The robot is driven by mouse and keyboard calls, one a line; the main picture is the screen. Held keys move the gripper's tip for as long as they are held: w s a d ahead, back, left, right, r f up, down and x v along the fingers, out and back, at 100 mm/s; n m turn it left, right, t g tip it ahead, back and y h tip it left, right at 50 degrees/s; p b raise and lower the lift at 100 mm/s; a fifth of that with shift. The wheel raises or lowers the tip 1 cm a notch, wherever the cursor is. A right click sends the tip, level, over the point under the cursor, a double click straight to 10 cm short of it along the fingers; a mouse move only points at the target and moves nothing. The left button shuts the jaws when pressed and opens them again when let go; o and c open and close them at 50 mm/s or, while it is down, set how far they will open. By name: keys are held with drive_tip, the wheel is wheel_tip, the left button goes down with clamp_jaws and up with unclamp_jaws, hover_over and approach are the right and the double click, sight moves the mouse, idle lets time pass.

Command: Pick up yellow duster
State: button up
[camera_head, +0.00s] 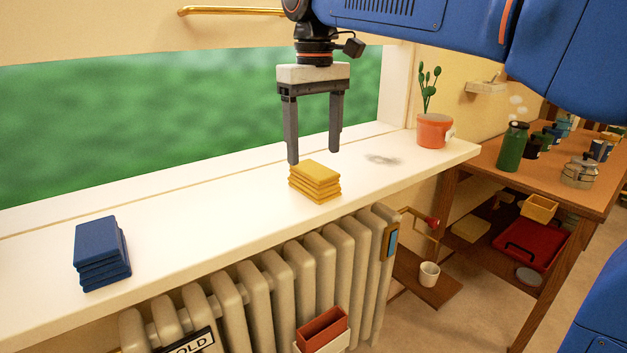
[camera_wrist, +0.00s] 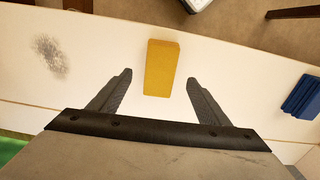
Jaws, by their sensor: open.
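The yellow duster (camera_head: 316,181) is a folded stack lying on the white windowsill, near its front edge. In the wrist view the yellow duster (camera_wrist: 161,68) appears as a flat yellow rectangle, beyond the fingertips and roughly between their lines. My gripper (camera_head: 314,156) is open and empty, pointing down above the sill, just behind the duster. In the wrist view my gripper (camera_wrist: 160,78) shows both dark fingers spread apart with nothing between them. No contact with the duster is visible.
A folded blue cloth stack (camera_head: 101,253) lies at the sill's left. A potted plant (camera_head: 434,129) stands at the right end. A grey smudge (camera_head: 381,159) marks the sill (camera_head: 210,205). A radiator (camera_head: 265,290) is below. A wooden table (camera_head: 545,172) with bottles stands right.

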sight(314, 168)
drive_tip(key=shift+f, duration=3.45)
drive_tip(key=shift+a, duration=0.1)
drive_tip(key=c, duration=1.2)
